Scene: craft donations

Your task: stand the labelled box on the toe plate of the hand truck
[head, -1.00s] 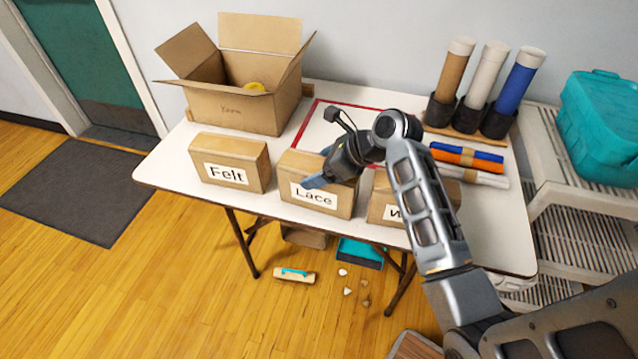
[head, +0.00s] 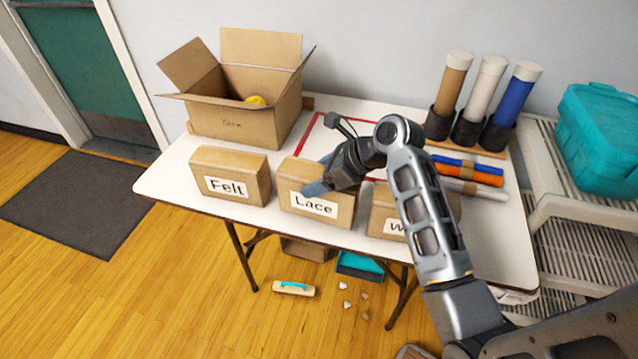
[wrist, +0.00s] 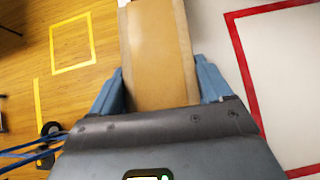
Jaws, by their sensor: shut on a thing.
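Three tan labelled boxes stand along the table's front edge: Felt (head: 226,162), Lace (head: 298,168) and a partly hidden one starting with W (head: 385,197). My gripper (head: 325,178) is shut on the Lace box from above, one blue finger across its front face. In the wrist view the box's tan top (wrist: 158,55) lies between the two blue fingers of my gripper (wrist: 160,90). I cannot tell whether the box is clear of the table. A black wheel (wrist: 50,130) shows at the wrist view's left, possibly the hand truck's; its toe plate is not identifiable.
Tubes (head: 487,85) and fabric rolls (head: 468,175) are at the right, beside a shelf rack (head: 565,200). A yellow outline (wrist: 72,70) marks the floor. A brush (head: 293,288) lies below the table.

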